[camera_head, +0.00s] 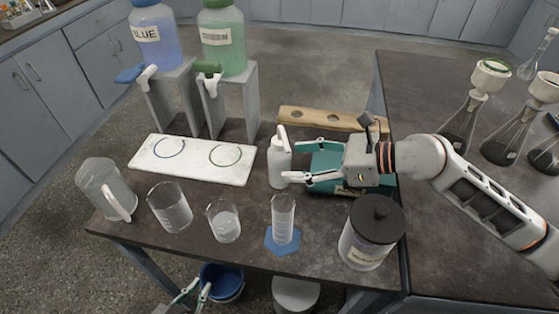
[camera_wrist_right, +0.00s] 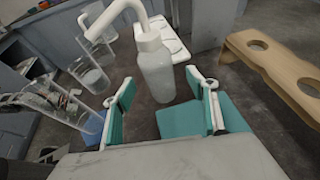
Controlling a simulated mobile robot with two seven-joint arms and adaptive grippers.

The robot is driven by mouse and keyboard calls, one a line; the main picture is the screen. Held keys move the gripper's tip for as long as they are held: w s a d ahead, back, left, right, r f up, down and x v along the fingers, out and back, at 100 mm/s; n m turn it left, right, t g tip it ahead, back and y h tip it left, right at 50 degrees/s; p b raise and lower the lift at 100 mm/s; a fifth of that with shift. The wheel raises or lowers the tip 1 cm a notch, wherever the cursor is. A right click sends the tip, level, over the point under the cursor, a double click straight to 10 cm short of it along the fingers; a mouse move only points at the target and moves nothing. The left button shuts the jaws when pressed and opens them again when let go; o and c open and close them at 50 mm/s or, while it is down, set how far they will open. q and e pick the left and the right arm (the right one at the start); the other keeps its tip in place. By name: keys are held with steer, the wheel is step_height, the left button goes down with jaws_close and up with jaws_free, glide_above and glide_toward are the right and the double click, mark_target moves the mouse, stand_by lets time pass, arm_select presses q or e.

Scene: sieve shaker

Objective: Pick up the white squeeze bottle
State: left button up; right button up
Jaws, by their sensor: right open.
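The white squeeze bottle (camera_head: 279,168) stands upright on the dark table, near its middle. In the right wrist view the bottle (camera_wrist_right: 157,72) is straight ahead, with its bent white spout toward the upper left. My right gripper (camera_head: 288,155) reaches in from the right at bottle height. Its teal fingers with white tips are open, one on either side of the bottle. In the right wrist view the bottle is around the fingertip line, with gaps visible. My left gripper (camera_head: 198,288) is low at the bottom edge, below the table front and far from the bottle; its opening is unclear.
A graduated cylinder (camera_head: 283,220), beakers (camera_head: 171,212) and a black-lidded jar (camera_head: 369,235) stand along the front. A white board (camera_head: 190,161) lies left of the bottle. A wooden holed rack (camera_head: 325,120) is behind. A teal item (camera_head: 325,162) lies under my right gripper.

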mark_target(285, 162)
steer(key=x, duration=0.3)
steer(key=shift+a, duration=0.45)
steer(key=shift+w+a+f, duration=0.2)
steer(key=shift+a, duration=0.2)
steer(key=c, duration=0.8)
